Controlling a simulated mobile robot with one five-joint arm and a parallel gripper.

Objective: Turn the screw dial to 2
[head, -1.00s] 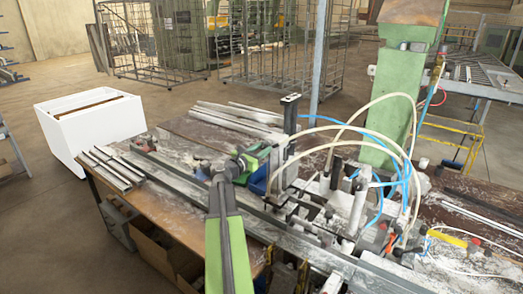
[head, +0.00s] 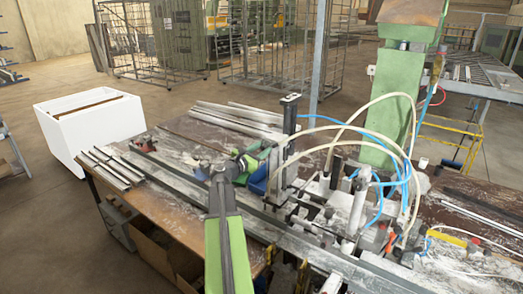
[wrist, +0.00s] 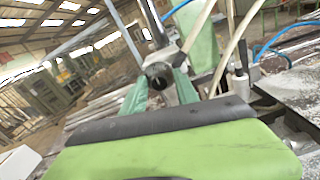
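A dark round knob (wrist: 158,75), which looks like the screw dial, shows in the wrist view between the tips of my gripper (wrist: 160,86). One green finger lies on each side of it. I cannot tell whether the fingers touch it, and I cannot read any marks on it. In the head view my gripper (head: 264,160) is at the left side of the upright clamp post (head: 289,125), above the bench. The dial is not clear in the head view; my gripper and the post crowd that spot.
A blue part (head: 259,181) sits just below my gripper. Pale hoses (head: 372,104) and blue hoses (head: 405,180) arch to the right of the post. Metal bars (head: 108,167) lie on the bench's left end. A white box (head: 90,130) stands on the floor beyond it.

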